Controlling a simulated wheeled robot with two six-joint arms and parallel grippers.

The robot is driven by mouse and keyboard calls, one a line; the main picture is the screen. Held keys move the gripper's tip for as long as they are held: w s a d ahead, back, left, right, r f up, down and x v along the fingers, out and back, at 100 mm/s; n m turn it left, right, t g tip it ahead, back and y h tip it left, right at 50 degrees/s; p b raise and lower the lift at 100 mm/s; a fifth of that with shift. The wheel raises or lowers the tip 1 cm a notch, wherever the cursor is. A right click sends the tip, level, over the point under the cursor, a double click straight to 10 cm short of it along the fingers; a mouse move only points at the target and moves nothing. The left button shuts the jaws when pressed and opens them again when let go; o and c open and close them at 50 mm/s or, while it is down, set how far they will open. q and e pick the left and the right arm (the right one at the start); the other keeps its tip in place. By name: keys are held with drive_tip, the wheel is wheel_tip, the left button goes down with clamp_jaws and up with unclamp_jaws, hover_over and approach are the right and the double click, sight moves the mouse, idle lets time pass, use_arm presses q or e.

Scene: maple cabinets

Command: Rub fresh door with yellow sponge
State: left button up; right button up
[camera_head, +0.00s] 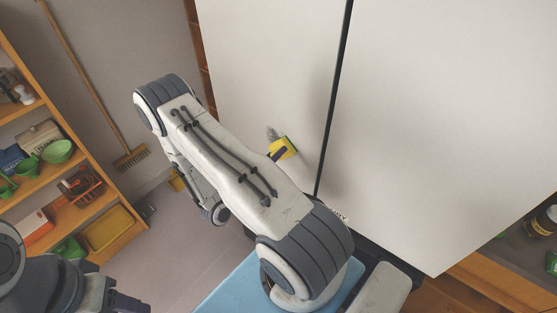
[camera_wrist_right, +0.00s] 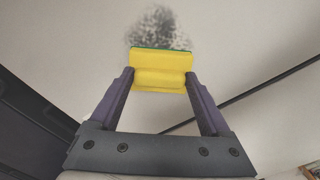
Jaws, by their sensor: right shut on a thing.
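The yellow sponge (camera_wrist_right: 162,74) with a green edge is between the fingers of my right gripper (camera_wrist_right: 161,88), which is shut on it. In the head view the sponge (camera_head: 284,146) shows beside my right arm, at the left white door. A dark smudge (camera_wrist_right: 160,28) marks the white door (camera_wrist_right: 240,40) just beyond the sponge in the wrist view. The smudge (camera_head: 271,133) also shows in the head view. I cannot tell whether the sponge touches the door. My right gripper (camera_head: 277,154) is mostly hidden behind its arm. No left gripper fingers are clearly visible.
Two white doors meet at a dark vertical gap (camera_head: 337,85); the right door (camera_head: 440,110) is clear. A wooden shelf (camera_head: 105,190) with bowls and boxes stands at left, beside a broom (camera_head: 131,156). A lower shelf with bottles (camera_head: 543,222) is at far right.

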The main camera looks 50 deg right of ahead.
sight(288, 152)
drive_tip(key=shift+w+a, duration=0.2)
drive_tip(key=shift+w, duration=1.7)
drive_tip(key=shift+w+b, duration=0.65)
drive_tip(key=shift+w, duration=1.2)
drive_tip(key=shift+w+r+p, duration=0.1)
drive_tip(key=shift+r+p, duration=0.5)
drive_tip(key=shift+r, duration=0.3)
drive_tip(key=shift+s+d+f+p, duration=0.15)
drive_tip(key=shift+s+p, duration=0.1)
drive_tip(key=shift+s, duration=1.6)
drive_tip(key=shift+s+d+p, duration=0.1)
drive_tip(key=shift+s+p, duration=0.15)
drive_tip(key=shift+s, duration=1.6)
drive_tip(key=shift+s+d+f+p, duration=0.15)
drive_tip(key=shift+s+p, duration=0.1)
drive_tip(key=shift+s, duration=1.6)
drive_tip(key=shift+r, duration=0.1)
